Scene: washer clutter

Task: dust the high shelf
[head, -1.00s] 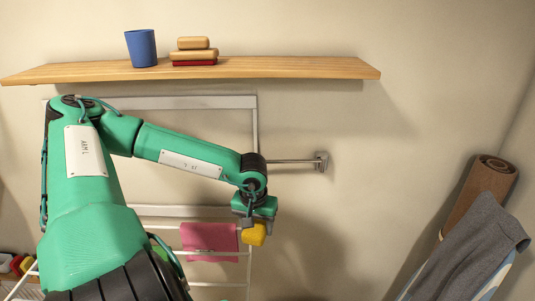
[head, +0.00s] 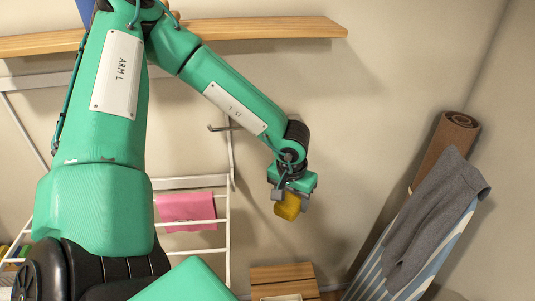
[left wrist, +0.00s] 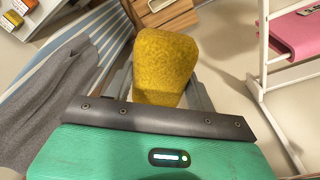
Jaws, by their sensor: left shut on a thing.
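The high shelf (head: 262,28) is a wooden board on the wall at the top of the head view. My left arm hides part of it. A blue cup (head: 85,9) shows only partly on the shelf behind my arm. My left gripper (head: 290,197) is well below and in front of the shelf, pointing down. It is shut on a yellow sponge (head: 287,206), which also fills the middle of the left wrist view (left wrist: 163,66). My right gripper is not in view.
A white drying rack (head: 192,182) with a pink cloth (head: 187,210) stands at the left. An ironing board (head: 425,260) with a grey cloth (head: 432,217) leans at the right, by a brown roll (head: 448,135). A wooden crate (head: 282,274) stands low.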

